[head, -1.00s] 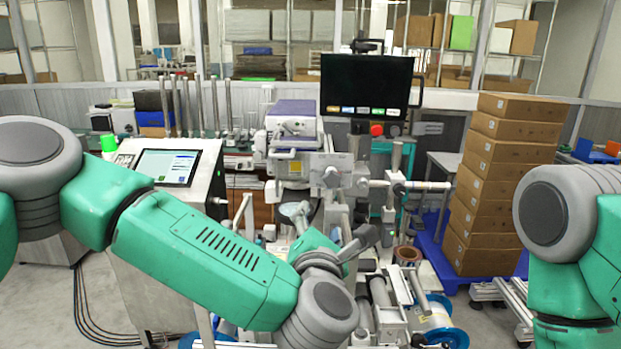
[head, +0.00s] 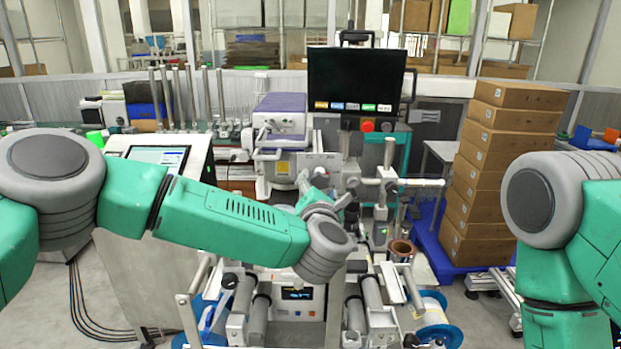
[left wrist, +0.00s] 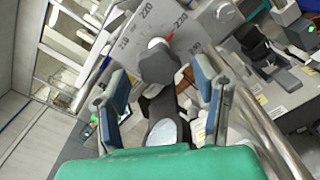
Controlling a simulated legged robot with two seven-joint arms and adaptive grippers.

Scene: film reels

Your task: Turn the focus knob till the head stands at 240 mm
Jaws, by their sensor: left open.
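In the left wrist view the grey lobed focus knob (left wrist: 157,64) sits in front of a light scale plate (left wrist: 185,42) marked 210, 220 and 230. A red pointer line lies on the plate just above the knob, between the 220 and 230 marks; I cannot read it exactly. My left gripper (left wrist: 160,70) is open, one finger on each side of the knob with gaps showing. Its depth against the knob is unclear. In the head view the left gripper (head: 314,186) is at the middle of the machine, and the knob cannot be made out there. My right gripper is out of view.
A black monitor (head: 357,80) stands behind the machine. A purple-topped unit (head: 281,118) is left of it. A tablet console (head: 150,215) stands at the left. Rollers and a blue reel (head: 432,330) lie low in front. Stacked cartons (head: 500,170) stand at the right.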

